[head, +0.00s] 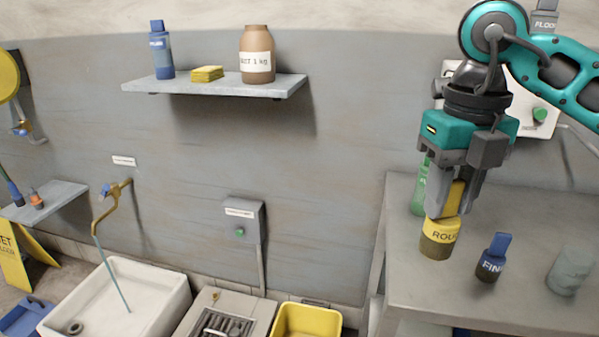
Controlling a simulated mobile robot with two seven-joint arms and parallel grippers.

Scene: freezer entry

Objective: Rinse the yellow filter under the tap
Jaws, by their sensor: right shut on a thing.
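The yellow filter (439,240), a short cylinder with a partly hidden dark label starting "ROU" and a yellow grip on top, is at the left part of the grey table (430,298). My right gripper (449,205) points down from above and is shut on its yellow grip. I cannot tell whether the filter touches the table. The brass tap (113,207) with a blue handle is on the wall at left. A thin stream runs from it into the white sink (162,291). My left gripper is out of view.
A green bottle (418,187) stands close behind my right gripper. A blue filter (491,259) and a grey-green cylinder (570,270) stand to the right on the table. A yellow bin (305,322) and a grated unit (222,322) lie between sink and table. A wall shelf (215,87) hangs above.

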